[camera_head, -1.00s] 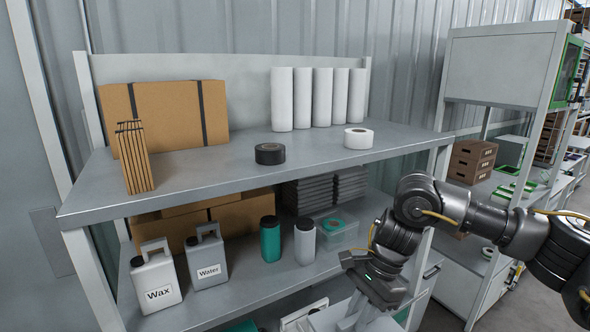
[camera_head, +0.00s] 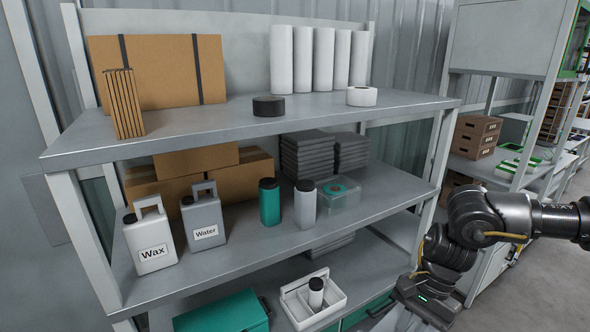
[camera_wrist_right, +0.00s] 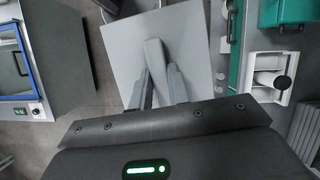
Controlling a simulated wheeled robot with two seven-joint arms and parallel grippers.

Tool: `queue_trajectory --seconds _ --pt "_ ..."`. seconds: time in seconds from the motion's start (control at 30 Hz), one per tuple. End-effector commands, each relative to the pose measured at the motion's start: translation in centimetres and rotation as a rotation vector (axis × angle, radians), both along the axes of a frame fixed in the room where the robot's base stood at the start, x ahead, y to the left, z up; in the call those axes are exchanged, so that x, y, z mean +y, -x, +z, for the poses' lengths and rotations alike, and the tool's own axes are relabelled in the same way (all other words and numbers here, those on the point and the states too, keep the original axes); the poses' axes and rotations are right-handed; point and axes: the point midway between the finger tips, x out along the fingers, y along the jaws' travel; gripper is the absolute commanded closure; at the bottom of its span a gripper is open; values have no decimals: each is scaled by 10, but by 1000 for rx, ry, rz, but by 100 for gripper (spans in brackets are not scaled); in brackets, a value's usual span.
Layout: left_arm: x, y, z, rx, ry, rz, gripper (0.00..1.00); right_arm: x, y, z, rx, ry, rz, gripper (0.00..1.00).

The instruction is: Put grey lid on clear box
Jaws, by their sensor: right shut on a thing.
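The clear box (camera_head: 345,199) stands on the middle shelf, right of the grey bottle, with a green ring visible inside it. My right gripper (camera_head: 412,315) is low at the right, in front of the shelf unit and below the box. In the right wrist view the gripper (camera_wrist_right: 160,88) is shut on the flat, square grey lid (camera_wrist_right: 192,52), holding it by a raised part in its middle. The head view's bottom edge cuts off most of the lid. The lid is apart from the box. My left gripper is not in view.
A green bottle (camera_head: 269,203) and a grey bottle (camera_head: 305,206) stand left of the box; dark stacked packs (camera_head: 308,155) are behind it. The top shelf (camera_head: 215,124) overhangs it. A white caddy (camera_head: 320,300) is below. The middle shelf's right end is free.

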Motion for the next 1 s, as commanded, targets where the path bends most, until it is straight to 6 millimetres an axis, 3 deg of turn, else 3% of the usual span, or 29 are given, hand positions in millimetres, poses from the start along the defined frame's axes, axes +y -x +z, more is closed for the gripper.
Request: queue_trajectory --seconds 0.03,0.1,0.3,1.0 --pt "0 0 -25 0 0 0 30 0 0 -25 0 0 0 100" --pt "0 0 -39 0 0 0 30 0 0 -39 0 0 0 100" --pt "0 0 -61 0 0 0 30 0 0 -61 -1 0 0 100" --pt "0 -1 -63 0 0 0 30 0 0 -69 2 0 -1 100"
